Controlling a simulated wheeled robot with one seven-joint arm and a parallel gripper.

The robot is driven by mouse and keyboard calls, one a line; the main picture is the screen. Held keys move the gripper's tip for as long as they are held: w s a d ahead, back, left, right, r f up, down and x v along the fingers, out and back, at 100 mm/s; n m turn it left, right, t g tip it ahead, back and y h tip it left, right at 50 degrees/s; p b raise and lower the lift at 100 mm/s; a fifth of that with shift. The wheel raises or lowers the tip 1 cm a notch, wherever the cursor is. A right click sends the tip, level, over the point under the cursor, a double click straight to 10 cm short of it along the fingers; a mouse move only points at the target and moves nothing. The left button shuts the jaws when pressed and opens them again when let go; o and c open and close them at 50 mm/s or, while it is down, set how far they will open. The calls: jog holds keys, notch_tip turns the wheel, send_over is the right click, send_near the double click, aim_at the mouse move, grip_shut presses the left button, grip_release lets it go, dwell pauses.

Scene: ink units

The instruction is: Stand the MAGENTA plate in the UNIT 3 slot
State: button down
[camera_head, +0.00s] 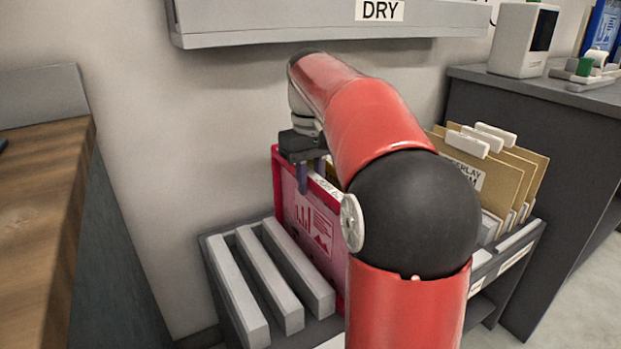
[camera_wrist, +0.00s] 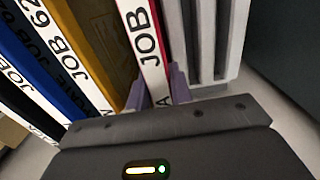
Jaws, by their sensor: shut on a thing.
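The magenta plate (camera_head: 305,228), with a pink face bearing a bar chart and a picture mark, stands upright in the grey rack (camera_head: 210,248). My gripper (camera_head: 312,172) is shut on its top edge from above. In the wrist view, the purple fingers (camera_wrist: 160,90) sit either side of its white top strip (camera_wrist: 142,38), lettered "JOB". Right of it in that view are empty slots between pale grey dividers (camera_wrist: 205,40); these show left of the plate in the head view. No UNIT 3 label is readable. My arm hides the rack's middle, and the plate's lower edge is not clear.
In the wrist view, an ochre plate (camera_wrist: 100,45) and a blue one (camera_wrist: 40,70) stand close left of the held plate. Tan folders (camera_head: 500,175) fill the rack's right side. A grey shelf marked DRY (camera_head: 300,28) overhangs behind. A wooden worktop (camera_head: 40,200) is at left.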

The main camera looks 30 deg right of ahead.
jog(key=shift+f, duration=0.35)
dwell(0.4)
jog(key=c, duration=1.2)
grip_release()
jog(key=shift+o, duration=0.2)
jog(key=shift+r, duration=0.1)
notch_tip(320, 180, up, 8)
jog(key=shift+f+p, duration=0.2)
jog(key=shift+p, duration=0.85)
notch_tip(320, 180, up, 5)
jog(key=p, duration=0.4)
jog(key=shift+p, duration=0.3)
